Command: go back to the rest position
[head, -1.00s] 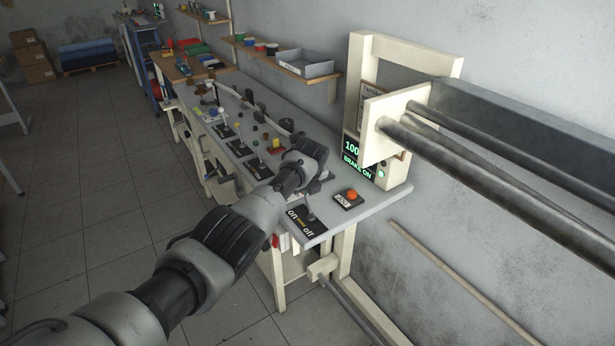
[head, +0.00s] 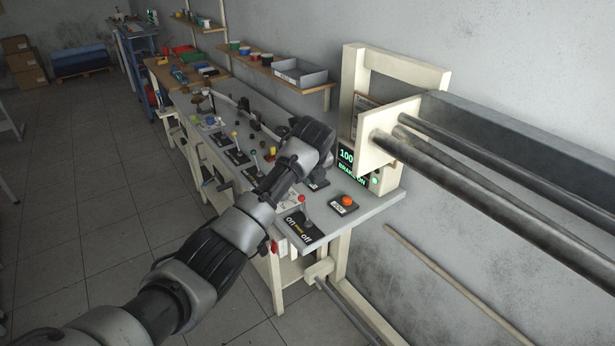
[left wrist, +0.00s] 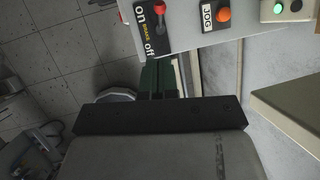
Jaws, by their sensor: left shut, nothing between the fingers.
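My left arm reaches in from the left in the head view, its wrist (head: 305,150) above the front of the bench. The gripper's fingers are hidden there behind the wrist. In the left wrist view the fingers of my left gripper (left wrist: 157,76) are shut and empty, below the bench edge in the picture. The brake switch plate (head: 299,226), marked on and off, has a red-knobbed lever (head: 302,199); the plate also shows in the left wrist view (left wrist: 148,40). The fingers are apart from it. My right gripper is not in view.
A JOG box with an orange button (head: 347,201) sits beside the brake plate. A cream frame (head: 348,80) with a green-lit display (head: 346,156), partly hidden, stands at the bench's right end. Other levers line the bench. Shelves (head: 315,88) hang on the wall.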

